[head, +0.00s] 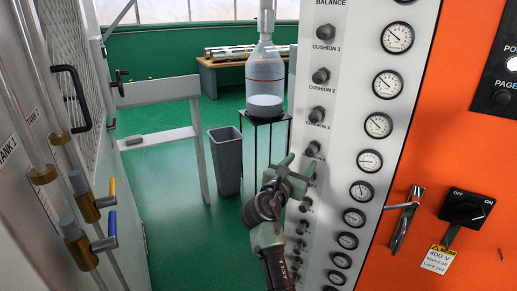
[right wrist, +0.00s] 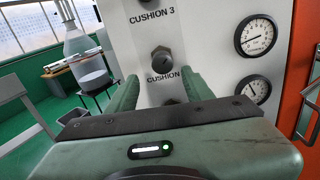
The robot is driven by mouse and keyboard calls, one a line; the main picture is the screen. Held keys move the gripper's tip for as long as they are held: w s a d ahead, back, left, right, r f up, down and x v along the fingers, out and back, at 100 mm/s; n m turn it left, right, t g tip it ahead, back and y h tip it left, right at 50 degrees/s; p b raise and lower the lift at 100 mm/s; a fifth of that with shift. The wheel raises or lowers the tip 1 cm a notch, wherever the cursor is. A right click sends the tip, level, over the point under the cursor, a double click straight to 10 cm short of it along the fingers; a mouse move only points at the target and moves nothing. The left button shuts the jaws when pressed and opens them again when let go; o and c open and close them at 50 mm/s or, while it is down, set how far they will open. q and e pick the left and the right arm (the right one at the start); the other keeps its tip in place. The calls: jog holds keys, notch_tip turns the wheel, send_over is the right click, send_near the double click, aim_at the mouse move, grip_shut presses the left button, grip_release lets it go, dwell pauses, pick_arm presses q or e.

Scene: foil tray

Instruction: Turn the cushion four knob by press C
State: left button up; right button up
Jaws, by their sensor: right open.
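The black cushion four knob (head: 312,149) is on the white panel, directly below the CUSHION 3 label in the head view. In the right wrist view this knob (right wrist: 161,60) has a CUSHION label beneath it, whose number I cannot read. My right gripper (head: 298,170) is open, beside the panel just below that knob. In the right wrist view the two green fingers (right wrist: 160,84) point at the panel, with the knob between their lines and just beyond the tips. Nothing is between the fingertips that I can see gripped. My left gripper is not in view.
A column of similar knobs (head: 320,75) runs above and below. Round gauges (head: 378,125) stand to the right. An orange panel (head: 480,150) with a switch and metal handle (head: 404,218) is farther right. A grey bin (head: 226,160) and a bottle on a stand (head: 264,80) are behind.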

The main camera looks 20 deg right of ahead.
aim_at(310, 152)
jog(key=x, duration=0.4)
jog(key=r+x, duration=0.1)
jog(key=x, duration=0.1)
jog(key=shift+d+p, duration=0.4)
jog(key=shift+w+d, duration=0.35)
jog(key=shift+d, duration=0.15)
grip_shut()
